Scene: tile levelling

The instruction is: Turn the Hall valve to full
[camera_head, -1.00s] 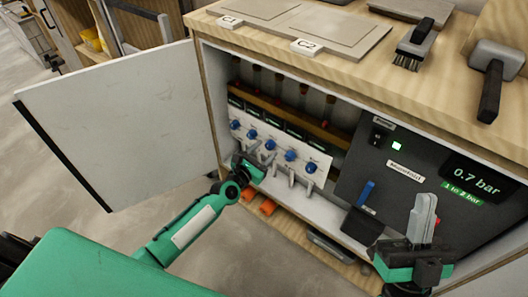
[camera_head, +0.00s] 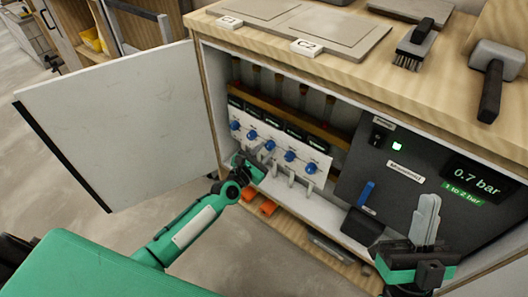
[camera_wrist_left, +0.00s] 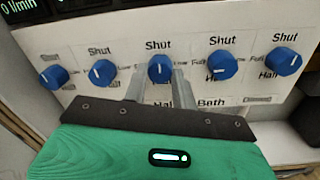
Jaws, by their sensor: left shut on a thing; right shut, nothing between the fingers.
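A white panel (camera_wrist_left: 75,42) holds a row of blue valve knobs. My left gripper (camera_head: 264,155) is shut on the middle knob (camera_wrist_left: 160,69), which also shows in the head view (camera_head: 270,145). That knob's white mark points about up, toward "Shut". The gripper hides part of the lettering below it, and I cannot read "Hall" on any label. "Bath" is legible under the knob just to the right (camera_wrist_left: 222,66). My right gripper (camera_head: 425,220) is shut and empty, in front of the dark manifold unit (camera_head: 400,205).
The cabinet door (camera_head: 120,125) stands open at the left. The display (camera_head: 475,180) reads 0.7 bar, with "1 to 2 bar" below it. A brush (camera_head: 414,45) and a black-handled tool (camera_head: 492,80) lie on the worktop.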

